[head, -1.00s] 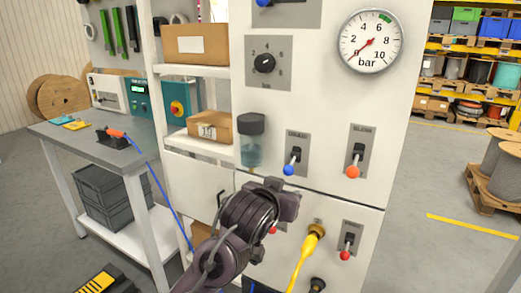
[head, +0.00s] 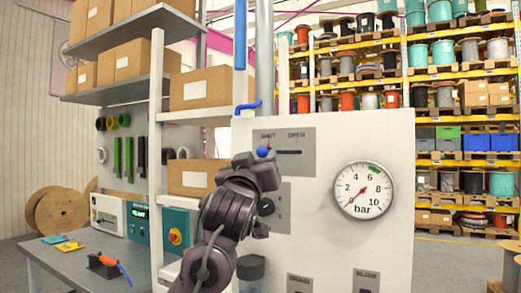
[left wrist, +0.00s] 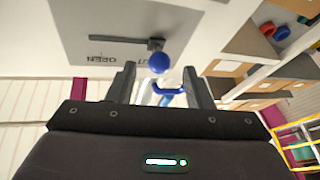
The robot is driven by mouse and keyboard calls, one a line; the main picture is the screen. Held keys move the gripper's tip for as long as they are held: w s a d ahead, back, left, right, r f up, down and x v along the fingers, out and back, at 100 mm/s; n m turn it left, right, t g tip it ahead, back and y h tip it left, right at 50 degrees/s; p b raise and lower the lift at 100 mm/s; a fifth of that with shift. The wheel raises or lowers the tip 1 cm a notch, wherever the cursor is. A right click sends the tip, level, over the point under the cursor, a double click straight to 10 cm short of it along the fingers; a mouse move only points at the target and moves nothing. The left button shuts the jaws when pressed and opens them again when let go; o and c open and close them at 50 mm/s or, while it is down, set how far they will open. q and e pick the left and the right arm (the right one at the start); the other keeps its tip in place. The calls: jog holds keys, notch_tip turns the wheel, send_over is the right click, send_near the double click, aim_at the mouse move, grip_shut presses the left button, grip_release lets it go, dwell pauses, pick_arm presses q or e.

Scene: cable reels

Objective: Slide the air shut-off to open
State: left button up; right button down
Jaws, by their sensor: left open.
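The air shut-off is a grey plate (head: 296,150) marked SHUT at left and OPEN at right, high on the white panel, with a horizontal slot. Its blue knob (head: 262,152) is at the SHUT end. In the left wrist view the plate (left wrist: 90,20) appears upside down, with the blue knob (left wrist: 159,62) at the slot's right end. My left gripper (head: 258,168) is just below the knob in the head view. In the left wrist view its open fingers (left wrist: 158,72) are on either side of the knob's line, with the knob at the fingertips. Contact cannot be told. My right gripper is not in view.
A round pressure gauge (head: 363,190) is on the panel to the right, its needle near the low end. A blue pipe (head: 248,108) ends above the plate. A shelf with cardboard boxes (head: 200,90) stands close at left. A rotary dial (head: 266,206) is partly behind my arm.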

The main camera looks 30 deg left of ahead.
aim_at(264, 152)
pick_arm(q)
jog(key=shift+p+x, duration=0.35)
jog(key=shift+x, duration=1.1)
grip_shut()
